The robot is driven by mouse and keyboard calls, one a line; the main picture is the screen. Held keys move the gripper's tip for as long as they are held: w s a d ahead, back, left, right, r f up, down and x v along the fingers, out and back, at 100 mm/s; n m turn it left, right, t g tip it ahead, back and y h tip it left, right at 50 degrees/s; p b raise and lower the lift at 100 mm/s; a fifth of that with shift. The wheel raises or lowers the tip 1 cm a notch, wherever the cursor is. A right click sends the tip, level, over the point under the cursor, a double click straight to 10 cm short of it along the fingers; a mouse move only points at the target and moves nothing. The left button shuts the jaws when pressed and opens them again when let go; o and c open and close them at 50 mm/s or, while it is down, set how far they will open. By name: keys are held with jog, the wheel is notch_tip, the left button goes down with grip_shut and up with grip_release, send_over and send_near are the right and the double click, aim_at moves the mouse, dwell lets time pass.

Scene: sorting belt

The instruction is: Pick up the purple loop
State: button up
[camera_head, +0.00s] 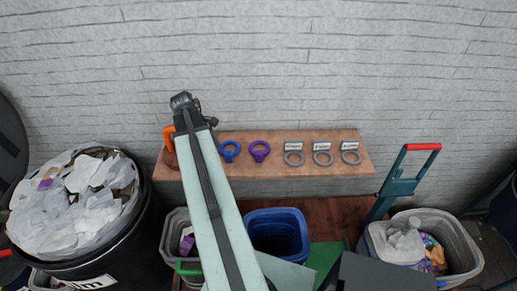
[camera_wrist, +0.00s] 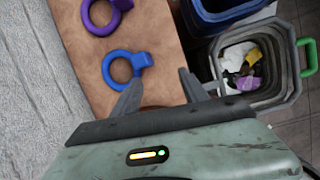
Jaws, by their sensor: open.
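The purple loop (camera_head: 259,157) is a ring with a small tab. It lies on the brown shelf (camera_head: 225,183), just right of a blue loop (camera_head: 228,158). In the wrist view the purple loop (camera_wrist: 91,25) is at the top left, cut by the frame edge. The blue loop (camera_wrist: 141,62) is closer, just ahead of my left finger. My gripper (camera_wrist: 160,76) is open and empty, its fingers spread over the shelf's edge, apart from the purple loop. The gripper is not clearly seen in the head view, where my arm reaches up over the left of the shelf.
Several grey rings with white tags (camera_head: 322,158) lie farther right on the shelf. An orange thing (camera_head: 168,137) is partly behind my arm. A white brick wall (camera_head: 300,60) stands behind. A blue bin (camera_head: 277,213) and a grey bin (camera_wrist: 290,91) stand below the shelf's front edge.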

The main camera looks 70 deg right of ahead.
jog(key=g, duration=0.1)
send_near(259, 153)
jog(key=s+f, duration=0.1)
jog(key=f, duration=0.1)
jog(key=shift+s+d+f+n+b, duration=0.2)
jog(key=shift+f+b, duration=0.25)
jog(key=shift+f, duration=0.15)
jog(key=shift+s+d+f+n+b, duration=0.1)
jog(key=shift+s+d+f+b, duration=0.1)
jog(key=shift+f+b, duration=0.35)
jog(key=shift+s+d+f, duration=0.1)
jog(key=shift+s+f, duration=0.05)
jog(key=shift+f, duration=0.15)
jog(key=shift+r, duration=0.1)
jog(key=b+x, duration=0.4)
jog(key=shift+f+b, duration=0.35)
jog(key=shift+f, duration=0.15)
jog(key=shift+d+f, duration=0.1)
jog(key=shift+f, duration=0.15)
jog(key=shift+r, duration=0.25)
grip_shut()
